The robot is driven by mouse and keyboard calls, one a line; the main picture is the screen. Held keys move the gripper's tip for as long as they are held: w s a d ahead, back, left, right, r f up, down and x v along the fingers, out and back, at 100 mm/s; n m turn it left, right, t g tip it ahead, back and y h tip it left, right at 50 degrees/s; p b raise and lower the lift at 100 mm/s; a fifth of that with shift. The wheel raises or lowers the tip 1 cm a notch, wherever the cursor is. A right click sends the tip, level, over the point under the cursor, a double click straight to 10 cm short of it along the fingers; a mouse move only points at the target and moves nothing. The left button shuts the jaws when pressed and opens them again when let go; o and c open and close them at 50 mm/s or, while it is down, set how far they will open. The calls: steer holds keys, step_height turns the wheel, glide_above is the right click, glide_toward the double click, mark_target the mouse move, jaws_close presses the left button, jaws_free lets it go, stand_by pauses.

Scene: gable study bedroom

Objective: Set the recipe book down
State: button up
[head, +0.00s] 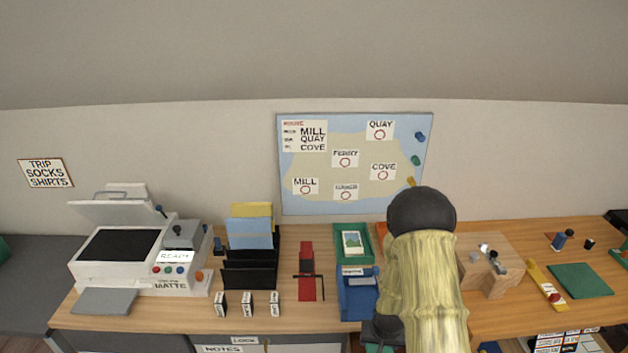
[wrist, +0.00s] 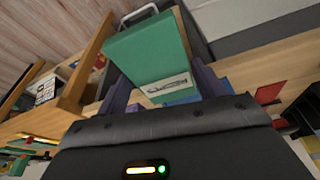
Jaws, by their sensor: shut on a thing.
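The recipe book is a green block-like book (wrist: 145,50) with a white label (wrist: 165,92) whose lettering is too turned and small to read surely. In the wrist view my gripper (wrist: 163,84) is shut on it, with a dark purplish finger on each side. The book sticks out beyond the fingertips, tilted in the picture, and appears clear of the desk. In the head view my arm hides most of the gripper; only a dark part and a sliver of green show at the bottom edge.
A long wooden desk (head: 190,313) bears a white printer (head: 115,245), black file rack (head: 250,272), red clamp-like tool (head: 307,270), green tray (head: 367,232), blue box (head: 357,306), wooden block (head: 485,262) and green mat (head: 580,280). Small boxes line the front. A map board (head: 352,165) hangs behind.

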mark_target(370, 346)
steer(key=shift+w+a+f+n, duration=0.2)
steer(key=shift+a+f+n, duration=0.5)
steer(key=shift+a+f, duration=0.25)
steer(key=shift+a+f+n+b, duration=0.15)
steer(key=shift+a+n+b, duration=0.15)
steer(key=shift+a+b, duration=0.1)
steer(key=shift+s, duration=0.15)
steer(key=shift+s+d, duration=0.1)
steer(key=shift+d, duration=0.05)
